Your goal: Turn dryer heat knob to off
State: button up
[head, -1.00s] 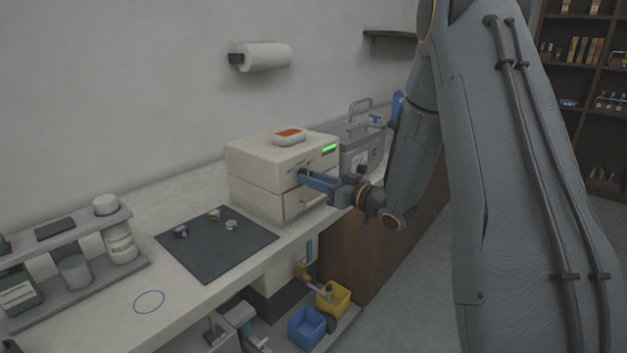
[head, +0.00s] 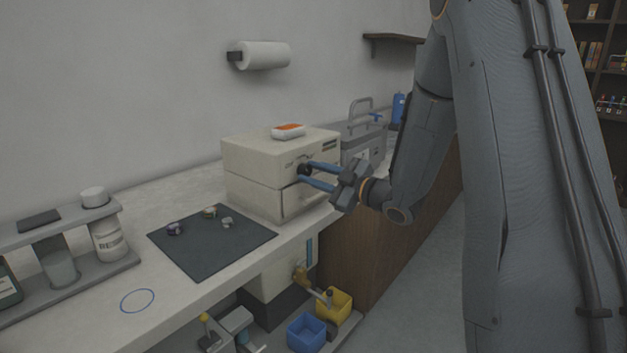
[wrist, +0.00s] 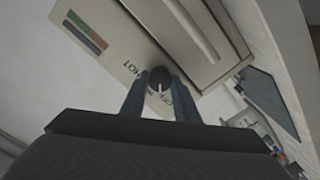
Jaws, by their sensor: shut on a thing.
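The dryer (head: 250,165) is a cream box on the counter, with a dark round heat knob (head: 305,169) on its front. My gripper (head: 312,178) has its blue fingers at the knob. In the wrist view the dark knob (wrist: 158,76) with a pale pointer line sits between the two fingertips (wrist: 160,90), and the gripper is shut on it. The pointer lies towards the lower side in that view, near lettering partly covered by the fingers. The word HOT shows on the panel to the left of the knob. The dryer's small display (head: 331,144) is dark.
A red-and-white item (head: 288,131) lies on top of the dryer. A dark mat (head: 205,252) with several small pieces lies left of it. A grey machine with a handle (head: 362,125) stands behind, to the right. A bottle rack (head: 85,270) stands at the left.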

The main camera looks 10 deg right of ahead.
jog(key=shift+d+n+b, duration=0.1)
jog(key=shift+n+b, duration=0.6)
jog(key=shift+n, duration=0.4)
jog(key=o, duration=1.1)
jog(key=shift+d, duration=0.1)
jog(key=shift+c, duration=0.2)
jog(key=b+v, duration=0.1)
jog(key=v, duration=0.6)
jog(key=shift+s+d, duration=0.15)
jog(key=shift+s, duration=0.15)
